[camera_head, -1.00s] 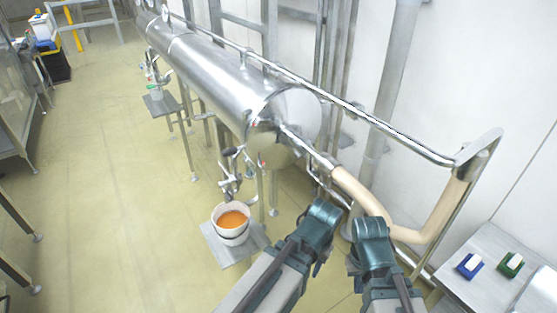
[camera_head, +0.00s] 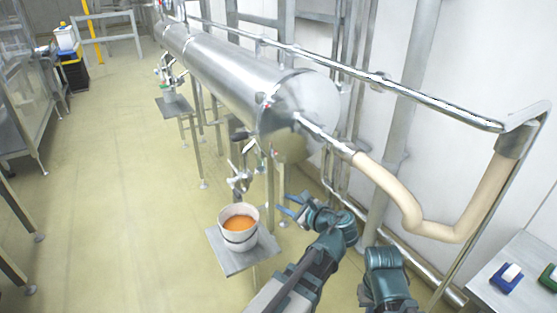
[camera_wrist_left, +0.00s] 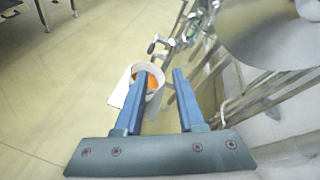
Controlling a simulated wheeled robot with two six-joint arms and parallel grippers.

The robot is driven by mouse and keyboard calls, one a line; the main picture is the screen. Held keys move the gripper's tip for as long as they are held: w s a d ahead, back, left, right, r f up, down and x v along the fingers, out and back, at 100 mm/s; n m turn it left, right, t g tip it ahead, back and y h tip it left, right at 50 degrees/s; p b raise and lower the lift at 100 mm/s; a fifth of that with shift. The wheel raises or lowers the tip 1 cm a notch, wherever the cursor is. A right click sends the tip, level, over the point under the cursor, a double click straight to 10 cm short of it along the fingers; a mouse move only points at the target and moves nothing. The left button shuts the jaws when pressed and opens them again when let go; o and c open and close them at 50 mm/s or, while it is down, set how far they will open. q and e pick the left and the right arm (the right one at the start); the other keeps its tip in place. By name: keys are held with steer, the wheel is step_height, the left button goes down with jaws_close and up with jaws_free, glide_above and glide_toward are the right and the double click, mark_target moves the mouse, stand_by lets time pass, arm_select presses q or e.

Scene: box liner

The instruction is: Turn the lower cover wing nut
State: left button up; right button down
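The steel cylinder (camera_head: 235,75) ends in a round cover (camera_head: 312,98), with a second rounded part (camera_head: 292,147) below it. Small fittings sit at the cover's left edge, but I cannot single out the lower wing nut. In the left wrist view a large round metal surface (camera_wrist_left: 275,30) fills the upper right. My left gripper (camera_head: 286,205) is open and empty, below the cylinder's end and right of the bucket. Its two blue fingers (camera_wrist_left: 164,73) are apart in the left wrist view. My right arm shows at the bottom, but its gripper is not visible.
A white bucket of orange content (camera_head: 239,228) stands on a small metal platform (camera_head: 228,258) under the valve piping (camera_head: 240,180). A beige-wrapped pipe (camera_head: 395,195) runs right from the cover. A metal table (camera_head: 530,262) is at right. The floor at left is clear.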

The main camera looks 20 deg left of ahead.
mark_target(275, 158)
arm_select(q)
steer(key=w+d+r+m+t+y, duration=0.2)
steer(key=w+d+r+m+t, duration=0.15)
steer(key=r+m, duration=0.4)
steer(key=w+a+n, duration=0.1)
steer(key=w+a, duration=0.6)
steer(key=a, duration=0.3)
steer(key=shift+w+a, duration=0.35)
steer(key=shift+a, duration=0.05)
jaws_close()
